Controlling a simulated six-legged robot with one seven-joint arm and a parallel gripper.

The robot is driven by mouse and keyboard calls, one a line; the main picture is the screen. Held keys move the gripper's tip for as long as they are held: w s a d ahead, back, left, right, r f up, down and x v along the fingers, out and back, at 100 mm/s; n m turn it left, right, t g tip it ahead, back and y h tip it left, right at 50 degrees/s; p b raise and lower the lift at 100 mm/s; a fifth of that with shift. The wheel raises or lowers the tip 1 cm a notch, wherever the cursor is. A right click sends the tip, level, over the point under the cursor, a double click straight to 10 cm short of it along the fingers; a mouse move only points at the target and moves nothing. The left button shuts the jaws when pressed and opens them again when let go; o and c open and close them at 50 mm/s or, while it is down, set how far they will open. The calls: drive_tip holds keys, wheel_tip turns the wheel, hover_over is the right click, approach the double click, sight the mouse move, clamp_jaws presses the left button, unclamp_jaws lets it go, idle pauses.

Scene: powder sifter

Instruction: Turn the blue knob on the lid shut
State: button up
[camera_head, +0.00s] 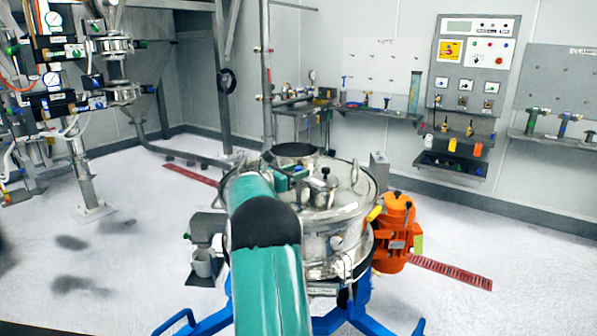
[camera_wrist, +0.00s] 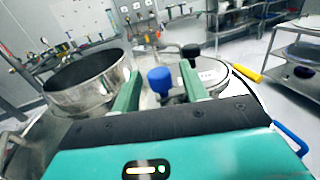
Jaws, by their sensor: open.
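The blue knob (camera_wrist: 160,80) stands upright on the steel lid (camera_wrist: 213,72) in the wrist view. It appears between the two green fingers of my gripper (camera_wrist: 160,71), which are apart, with visible space on both sides. How far the fingertips reach around it I cannot tell. In the head view the round steel lid (camera_head: 343,198) tops the sifter, and my green arm crosses its left part. My gripper (camera_head: 291,178) is low over the lid there.
A wide open steel collar (camera_wrist: 88,82) rises left of the knob. A black knob (camera_wrist: 191,52) stands just behind the right finger. A yellow handle (camera_wrist: 246,72) is at the lid's right. An orange motor (camera_head: 396,232) is fixed to the sifter's right side.

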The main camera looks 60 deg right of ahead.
drive_tip(key=shift+s+d, duration=0.25)
drive_tip(key=shift+d, duration=0.25)
drive_tip(key=shift+w, duration=0.1)
drive_tip(key=shift+c, duration=0.4)
drive_tip(key=c, duration=0.9)
drive_tip(key=shift+o, duration=0.2)
drive_tip(key=shift+n+t, duration=0.3)
drive_tip(key=shift+t, duration=0.2)
drive_tip(key=n+t, duration=0.2)
drive_tip(key=t, duration=0.1)
drive_tip(key=n+t+h, duration=0.1)
drive_tip(key=n+t, duration=0.1)
drive_tip(key=t, duration=0.1)
drive_tip(key=shift+h, duration=0.3)
drive_tip(key=shift+n+t, duration=1.4)
drive_tip(key=shift+t, duration=0.8)
